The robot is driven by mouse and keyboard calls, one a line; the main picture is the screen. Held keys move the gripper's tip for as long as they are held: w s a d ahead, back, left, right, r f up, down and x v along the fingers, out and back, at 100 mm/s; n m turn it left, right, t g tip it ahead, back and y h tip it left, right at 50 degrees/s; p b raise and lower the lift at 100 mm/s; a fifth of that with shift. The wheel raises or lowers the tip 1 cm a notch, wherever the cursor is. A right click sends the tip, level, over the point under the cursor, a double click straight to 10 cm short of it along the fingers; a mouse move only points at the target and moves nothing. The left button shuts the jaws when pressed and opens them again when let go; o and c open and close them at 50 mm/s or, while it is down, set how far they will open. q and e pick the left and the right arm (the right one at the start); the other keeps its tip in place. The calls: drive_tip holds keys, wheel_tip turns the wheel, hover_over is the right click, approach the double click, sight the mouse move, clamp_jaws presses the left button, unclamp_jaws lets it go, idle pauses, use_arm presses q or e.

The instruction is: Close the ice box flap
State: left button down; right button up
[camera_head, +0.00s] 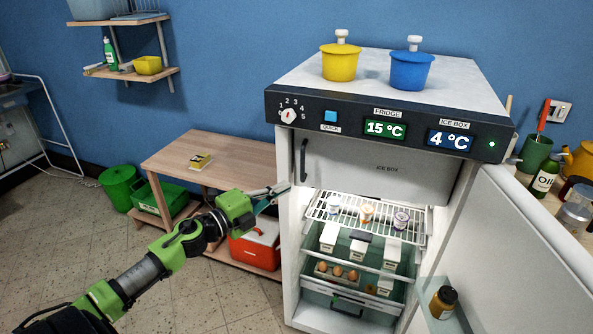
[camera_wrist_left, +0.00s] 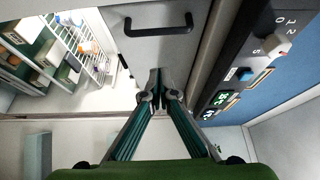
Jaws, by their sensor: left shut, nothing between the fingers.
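My left gripper (camera_head: 281,190) is shut and empty at the fridge's left front edge, below and left of the handle. In the left wrist view its fingertips (camera_wrist_left: 156,82) are close to the flap; contact is unclear. My right gripper is not in view.
The fridge door (camera_head: 500,250) stands wide open on the right, with a jar (camera_head: 443,302) in it. Wire shelf (camera_head: 350,209) and drawers with food are exposed below the flap. A wooden table (camera_head: 225,160) and a red cooler (camera_head: 255,245) stand left of the fridge.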

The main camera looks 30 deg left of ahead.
use_arm(q)
drive_tip(key=w+a+p, duration=0.1)
drive_tip(key=w, duration=0.7)
drive_tip(key=shift+w, duration=0.3)
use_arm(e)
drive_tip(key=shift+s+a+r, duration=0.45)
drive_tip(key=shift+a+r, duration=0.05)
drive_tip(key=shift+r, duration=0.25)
use_arm(q)
drive_tip(key=shift+a, duration=0.1)
